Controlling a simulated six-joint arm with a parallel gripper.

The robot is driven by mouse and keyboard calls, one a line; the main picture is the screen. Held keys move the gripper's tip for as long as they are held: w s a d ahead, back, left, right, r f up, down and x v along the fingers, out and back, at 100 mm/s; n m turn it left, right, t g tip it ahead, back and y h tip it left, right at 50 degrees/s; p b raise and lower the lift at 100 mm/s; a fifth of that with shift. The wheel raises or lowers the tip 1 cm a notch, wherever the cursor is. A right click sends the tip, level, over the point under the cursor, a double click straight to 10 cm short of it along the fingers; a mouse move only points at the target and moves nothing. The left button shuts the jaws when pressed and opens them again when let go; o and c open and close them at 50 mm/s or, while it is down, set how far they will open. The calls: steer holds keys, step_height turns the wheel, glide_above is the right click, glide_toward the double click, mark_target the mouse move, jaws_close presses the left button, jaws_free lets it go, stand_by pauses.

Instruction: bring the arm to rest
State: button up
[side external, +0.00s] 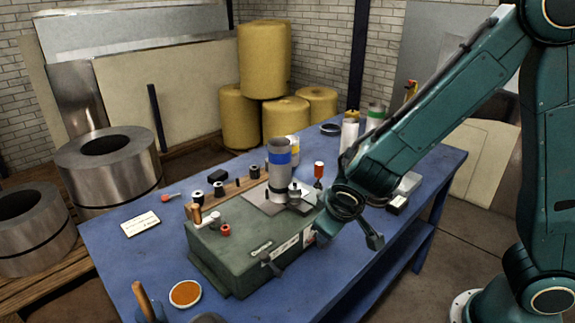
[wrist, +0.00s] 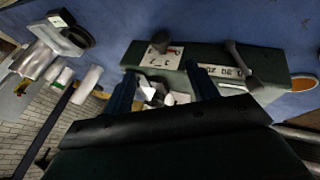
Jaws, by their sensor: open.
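My gripper (wrist: 163,85) shows in the wrist view with its two dark fingers well apart. I see nothing held between them. In the side external view my arm reaches down from the upper right to the right end of a green box-shaped machine (side external: 240,245) on the blue bench. The gripper's fingers are partly hidden there by my wrist. The machine's lettered front (wrist: 225,72) lies just beyond the fingers in the wrist view; I cannot tell whether they touch. A grey pipe with a blue band (side external: 280,165) stands upright on the machine's top.
The blue bench (side external: 120,245) has free room at its left. A dish of orange material (side external: 185,293) lies at the front. White and green-banded cylinders (side external: 348,135) stand close behind my arm. Several small dark spools (side external: 219,189) and a red-topped piece (side external: 319,170) stand near the machine.

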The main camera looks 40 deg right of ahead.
steer(key=s+d+r+y, duration=0.2)
steer(key=s+r, duration=0.6)
steer(key=s+d+r+t+y, duration=0.1)
steer(key=s+r+y, duration=0.1)
steer(key=s+r, duration=0.6)
steer(key=shift+s+d+r+m, duration=0.25)
steer(key=shift+s+d+m, duration=0.15)
